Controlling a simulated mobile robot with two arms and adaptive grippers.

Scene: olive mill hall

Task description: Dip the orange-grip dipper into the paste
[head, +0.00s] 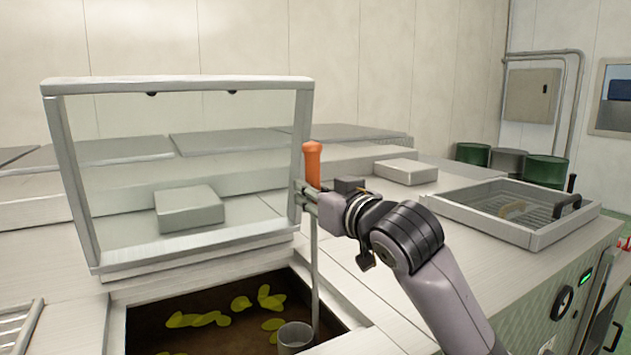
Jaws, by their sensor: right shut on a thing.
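The dipper has an orange grip (312,163), a long thin metal shaft and a grey cup (295,337) at its lower end. My right gripper (309,198) is shut on the dipper just below the orange grip and holds it about upright. The cup is at the near right part of the open hatch, over the dark brown paste (222,335) with yellow-green patches. I cannot tell whether the cup touches the paste. My left gripper is not in view.
A framed clear lid (180,87) stands raised behind the hatch. A metal tray with a grate (538,238) and dark handle lies on the worktop at right. Grey blocks (405,171) sit on the machine top. Green drums (546,170) stand at the back right.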

